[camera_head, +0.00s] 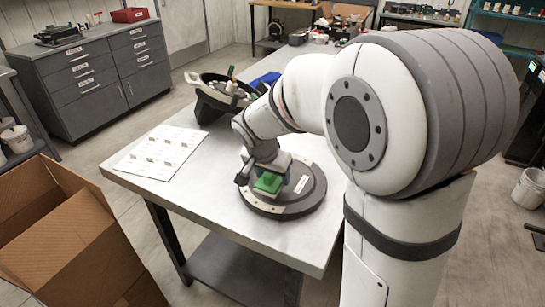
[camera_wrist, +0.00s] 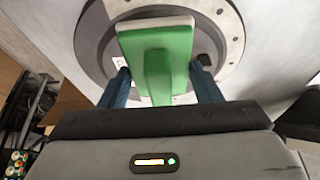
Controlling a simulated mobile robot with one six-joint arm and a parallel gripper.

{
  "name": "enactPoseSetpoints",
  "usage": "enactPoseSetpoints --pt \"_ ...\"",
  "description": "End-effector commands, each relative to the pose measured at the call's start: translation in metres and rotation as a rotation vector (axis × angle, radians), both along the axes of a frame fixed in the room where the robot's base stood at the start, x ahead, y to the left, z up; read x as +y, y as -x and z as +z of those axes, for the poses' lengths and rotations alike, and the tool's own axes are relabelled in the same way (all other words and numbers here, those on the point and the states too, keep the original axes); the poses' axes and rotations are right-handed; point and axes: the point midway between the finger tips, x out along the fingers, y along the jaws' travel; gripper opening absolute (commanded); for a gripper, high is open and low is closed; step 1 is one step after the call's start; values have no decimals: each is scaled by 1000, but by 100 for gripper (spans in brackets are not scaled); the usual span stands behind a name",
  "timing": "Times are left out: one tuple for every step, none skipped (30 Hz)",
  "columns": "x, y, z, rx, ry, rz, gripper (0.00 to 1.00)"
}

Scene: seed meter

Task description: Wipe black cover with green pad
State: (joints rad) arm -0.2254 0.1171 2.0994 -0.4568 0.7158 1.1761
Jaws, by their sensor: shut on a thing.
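The green pad (camera_head: 269,183) has a green block-like handle and, in the wrist view, a pale strip along its far edge (camera_wrist: 158,52). My gripper (camera_head: 262,176) is shut on the handle of the pad; its two blue fingers stand on either side of it in the wrist view (camera_wrist: 158,88). The black cover (camera_head: 310,196) is a round dark disc with a lighter ring and small holes, lying on the table; it also shows in the wrist view (camera_wrist: 206,47). The pad is over the cover; I cannot tell whether its underside touches it.
The grey metal table (camera_head: 225,220) bears a printed sheet (camera_head: 161,152) at the left and a black tub with parts (camera_head: 212,104) behind. An open cardboard box (camera_head: 60,235) stands at the left of the table. The front of the tabletop is clear.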

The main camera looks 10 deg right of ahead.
Motion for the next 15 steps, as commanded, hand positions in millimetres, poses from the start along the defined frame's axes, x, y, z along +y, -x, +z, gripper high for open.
enactPoseSetpoints --pt "0 0 8 -3 -1 0 36" --pt "0 0 11 -3 -1 -1 36" --pt "0 0 15 -3 0 -1 36" --pt "0 -1 18 -3 0 -1 36" --pt "0 -1 20 -2 0 -1 36" --pt "-1 -1 24 -2 0 -1 36" --pt "-1 -1 27 -2 0 -1 36" --pt "-1 -1 29 -4 0 0 36" --pt "-1 -1 33 -4 0 0 36" --pt "-1 -1 36 -3 1 -1 36" --pt "-1 -1 38 -3 1 -1 36" --pt "-1 -1 41 -3 0 -1 36" --pt "-1 -1 44 -2 1 -2 36" --pt "-1 -1 45 -2 1 -2 36" --pt "-1 -1 47 -1 0 -3 36"
